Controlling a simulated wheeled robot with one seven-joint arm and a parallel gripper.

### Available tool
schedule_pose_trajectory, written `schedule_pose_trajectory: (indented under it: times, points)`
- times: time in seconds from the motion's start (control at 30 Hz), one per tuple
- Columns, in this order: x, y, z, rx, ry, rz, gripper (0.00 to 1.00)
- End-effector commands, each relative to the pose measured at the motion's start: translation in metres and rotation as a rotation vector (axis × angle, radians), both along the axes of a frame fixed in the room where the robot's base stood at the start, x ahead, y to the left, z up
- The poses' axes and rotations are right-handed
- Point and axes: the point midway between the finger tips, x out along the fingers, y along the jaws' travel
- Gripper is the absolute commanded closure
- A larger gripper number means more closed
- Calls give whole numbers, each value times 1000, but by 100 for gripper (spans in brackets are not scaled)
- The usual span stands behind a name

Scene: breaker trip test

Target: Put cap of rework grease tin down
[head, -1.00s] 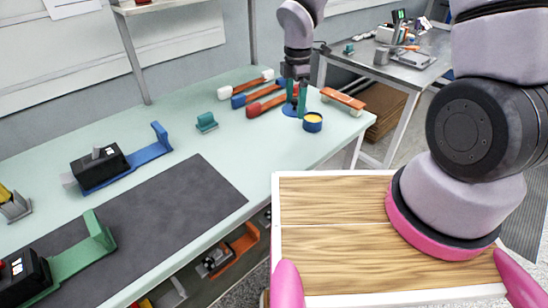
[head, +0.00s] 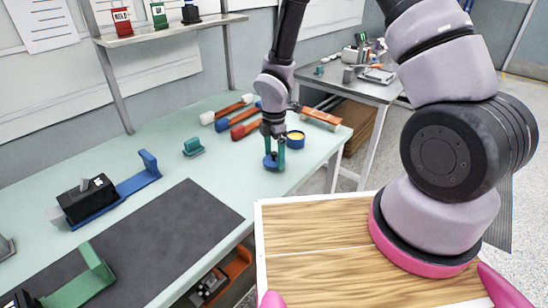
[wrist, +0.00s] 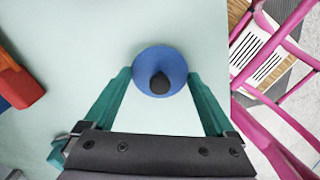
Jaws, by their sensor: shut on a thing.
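The cap (head: 270,163) is a blue disc with a dark knob, and it also shows in the wrist view (wrist: 175,62). My gripper (head: 275,157) is shut on the cap, with a green finger on each side of it. The cap is level, at or just above the pale green bench top; I cannot tell whether it touches. The rework grease tin (head: 296,142) is a blue round tin, open, with yellow grease showing. It stands on the bench right of and behind the cap, apart from it.
Several coloured-handled tools (head: 245,128) lie behind my gripper. An orange-and-wood bar (head: 321,119) lies near the bench's right edge. A teal block (head: 193,147) sits to the left. A dark mat (head: 150,240) covers the front left. Bench top around the cap is clear.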

Motion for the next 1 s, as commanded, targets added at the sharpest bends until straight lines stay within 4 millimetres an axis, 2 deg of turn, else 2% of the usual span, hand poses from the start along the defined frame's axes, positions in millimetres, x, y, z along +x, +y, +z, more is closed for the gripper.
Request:
schedule_pose_trajectory:
  times: [0.1,0.4,0.43,0.47,0.77,0.87,1.0]
  points:
    - [0,0,-12,-1,1,2,62]
    - [0,0,-14,0,0,1,63]
    - [0,0,-14,0,0,0,6]
    - [0,0,-14,0,0,0,0]
    - [0,0,-10,1,-2,0,0]
    - [1,0,1,2,-3,-2,0]
    - [2,0,28,4,-6,-3,0]
